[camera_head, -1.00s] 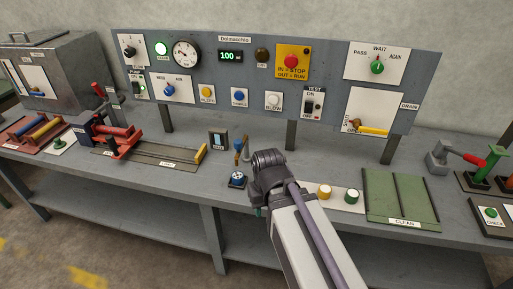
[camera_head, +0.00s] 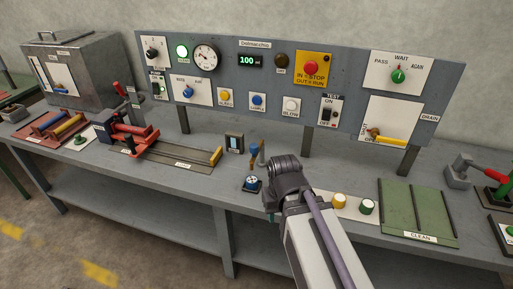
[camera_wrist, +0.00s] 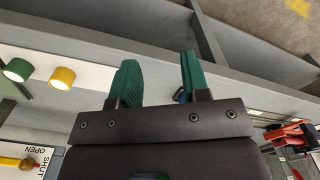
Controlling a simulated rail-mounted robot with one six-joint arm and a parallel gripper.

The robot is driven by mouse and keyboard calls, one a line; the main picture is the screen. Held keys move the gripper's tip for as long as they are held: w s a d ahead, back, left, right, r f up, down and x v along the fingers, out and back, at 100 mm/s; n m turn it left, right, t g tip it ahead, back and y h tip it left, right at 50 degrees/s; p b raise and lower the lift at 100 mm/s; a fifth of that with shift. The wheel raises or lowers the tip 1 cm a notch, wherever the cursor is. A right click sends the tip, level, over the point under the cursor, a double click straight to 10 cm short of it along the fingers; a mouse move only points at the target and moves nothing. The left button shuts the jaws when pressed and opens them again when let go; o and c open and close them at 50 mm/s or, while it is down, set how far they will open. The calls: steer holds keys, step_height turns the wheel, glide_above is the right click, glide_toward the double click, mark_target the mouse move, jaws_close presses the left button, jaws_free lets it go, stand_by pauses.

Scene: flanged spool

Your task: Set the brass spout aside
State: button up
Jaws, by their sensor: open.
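A small brass-coloured upright piece (camera_head: 253,158), perhaps the brass spout, stands on the bench just left of my arm, with a blue part at its top. A thin greyish upright (camera_head: 262,153) is close beside it. In front is a small black base with a blue-and-white round top (camera_head: 251,182). In the head view my arm's end mostly hides my gripper. In the wrist view my gripper (camera_wrist: 160,64) has two green fingers, open, with nothing held between them. A bit of something blue (camera_wrist: 181,97) shows by the right finger, too small to identify.
A yellow button (camera_head: 339,201) and a green button (camera_head: 366,207) are right of my arm, then the green CLEAN tray (camera_head: 446,222). A clamp fixture with red parts (camera_head: 128,134) and a rail stand left. The grey control panel (camera_head: 225,85) rises behind on posts.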

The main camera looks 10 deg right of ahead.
steer(key=shift+o, duration=1.7)
steer(key=r+p, duration=0.1)
steer(key=w+r+p, duration=0.1)
steer(key=r+p, duration=0.2)
steer(key=shift+w+a+r, duration=0.15)
steer(key=shift+w+r, duration=0.1)
steer(key=shift+w, duration=0.05)
step_height(320, 180, up, 9)
steer(key=n+p, duration=0.3)
steer(key=p, duration=0.6)
glide_above(254, 145)
step_height(254, 145, down, 10)
steer(key=b, duration=1)
steer(key=shift+f, duration=0.25)
steer(key=shift+r, duration=0.15)
